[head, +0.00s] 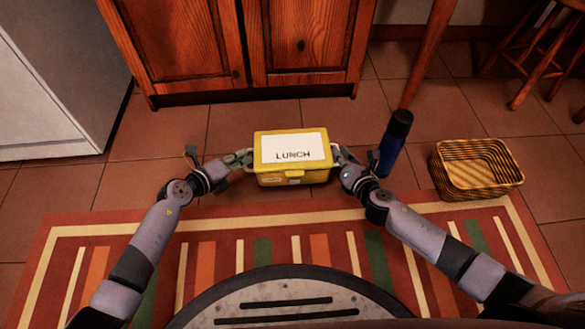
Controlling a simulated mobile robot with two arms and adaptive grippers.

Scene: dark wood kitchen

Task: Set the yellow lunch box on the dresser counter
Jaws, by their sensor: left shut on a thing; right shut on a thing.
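The yellow lunch box (295,178) is in the middle of the head view, with a white lid panel reading "LUNCH" and a latch on its near side. My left gripper (243,158) is shut on its left end. My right gripper (340,156) is shut on its right end. The box looks level between the two grippers; I cannot tell whether it touches the floor. A wooden cabinet (200,45) with panelled doors stands behind it, probably the dresser; its counter top is out of view.
A dark blue bottle (393,145) stands on the tiles right of my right gripper. A wicker basket (447,180) sits further right. A wooden stool (540,60) and a table leg (428,50) are at the back right. A white appliance (50,80) is at left. A striped rug (85,225) lies in front.

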